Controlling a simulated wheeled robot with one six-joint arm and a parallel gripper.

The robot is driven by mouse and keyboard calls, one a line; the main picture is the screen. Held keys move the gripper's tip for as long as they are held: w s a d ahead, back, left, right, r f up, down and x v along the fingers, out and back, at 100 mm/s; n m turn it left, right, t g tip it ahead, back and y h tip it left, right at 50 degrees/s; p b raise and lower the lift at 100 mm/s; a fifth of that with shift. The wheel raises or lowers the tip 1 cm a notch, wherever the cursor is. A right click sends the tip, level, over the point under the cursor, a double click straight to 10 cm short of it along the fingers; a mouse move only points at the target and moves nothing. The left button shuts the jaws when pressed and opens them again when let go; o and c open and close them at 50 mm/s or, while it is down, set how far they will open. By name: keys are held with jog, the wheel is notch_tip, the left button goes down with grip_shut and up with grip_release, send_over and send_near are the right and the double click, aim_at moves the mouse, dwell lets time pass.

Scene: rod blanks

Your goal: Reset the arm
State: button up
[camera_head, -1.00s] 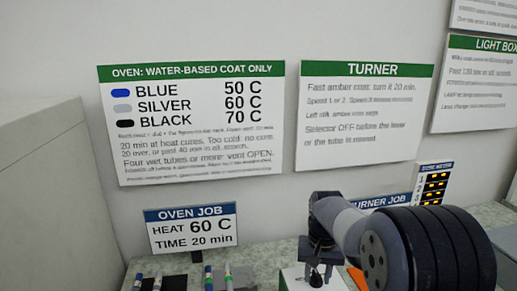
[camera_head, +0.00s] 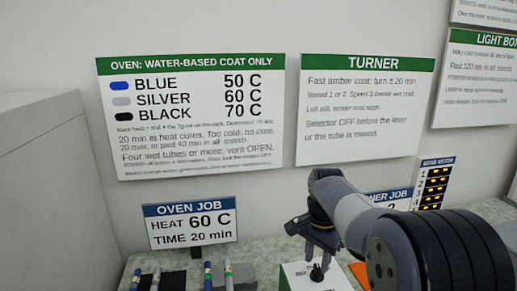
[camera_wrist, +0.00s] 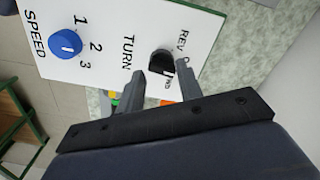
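My gripper (camera_head: 314,247) is above the white turner panel (camera_head: 292,277) in the head view, with its fingers pointing down. In the wrist view the two fingers of my gripper (camera_wrist: 158,70) stand apart with nothing held between them. A black selector knob (camera_wrist: 162,62) shows just beyond the fingertips, beside the words TURN and REV. The knob also shows below the fingers in the head view (camera_head: 316,273), apart from them. A blue speed knob (camera_wrist: 65,42) with a white mark sits by the numbers 1, 2 and 3.
Blue and green-marked tubes (camera_head: 228,275) stand at the lower left by a grey block. The oven job sign (camera_head: 190,224) stands behind them. An orange item (camera_head: 360,272) lies right of the panel. Wall signs fill the back, and a pale box (camera_head: 55,190) is at left.

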notch_tip(320, 180, up, 7)
jog(key=shift+f, duration=0.15)
dwell(0.4)
